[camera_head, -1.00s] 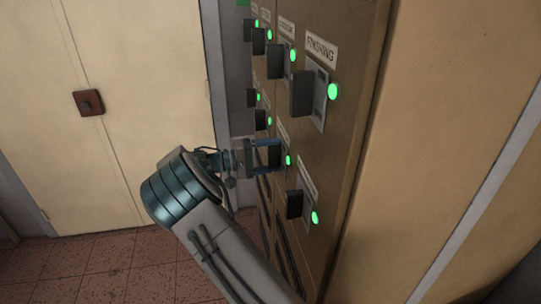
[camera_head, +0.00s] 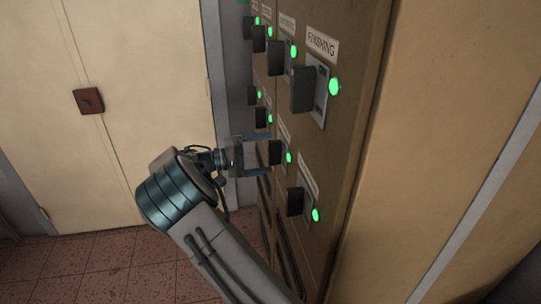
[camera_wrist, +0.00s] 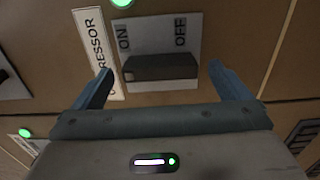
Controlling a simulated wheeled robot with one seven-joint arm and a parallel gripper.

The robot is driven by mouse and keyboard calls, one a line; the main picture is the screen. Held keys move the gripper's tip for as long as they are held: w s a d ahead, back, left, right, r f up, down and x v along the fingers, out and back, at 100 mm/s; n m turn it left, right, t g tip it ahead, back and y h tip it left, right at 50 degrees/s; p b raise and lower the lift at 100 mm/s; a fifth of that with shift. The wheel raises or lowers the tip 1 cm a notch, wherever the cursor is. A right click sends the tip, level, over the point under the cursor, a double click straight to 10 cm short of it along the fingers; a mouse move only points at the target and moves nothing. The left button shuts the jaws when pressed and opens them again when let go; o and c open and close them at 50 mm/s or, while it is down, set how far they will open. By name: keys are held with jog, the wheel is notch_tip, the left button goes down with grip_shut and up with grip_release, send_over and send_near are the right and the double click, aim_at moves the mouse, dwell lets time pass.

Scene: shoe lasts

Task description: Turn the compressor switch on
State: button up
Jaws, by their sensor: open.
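The compressor switch (camera_wrist: 160,67) is a black block handle on a grey plate marked ON and OFF, with a partly hidden label (camera_wrist: 95,45) ending in "PRESSOR" beside it. A lit green lamp (camera_wrist: 122,3) is at the top edge of the wrist view. In the head view the switch (camera_head: 275,153) is in the lower row of the brown panel, its lamp (camera_head: 289,157) green. My gripper (camera_head: 265,155) is open and empty in front of it. In the wrist view the blue fingers of my gripper (camera_wrist: 160,70) are on either side of the handle, apart from it.
The brown panel (camera_head: 345,150) carries several other black switches with green lamps, including one labelled FINISHING (camera_head: 303,90) above and another (camera_head: 295,201) below right. A cream door (camera_head: 130,140) stands at the left. The tiled floor (camera_head: 90,270) there is clear.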

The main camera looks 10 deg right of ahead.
jog(key=a+b, duration=0.2)
jog(key=a, duration=0.9)
jog(key=shift+a, duration=0.1)
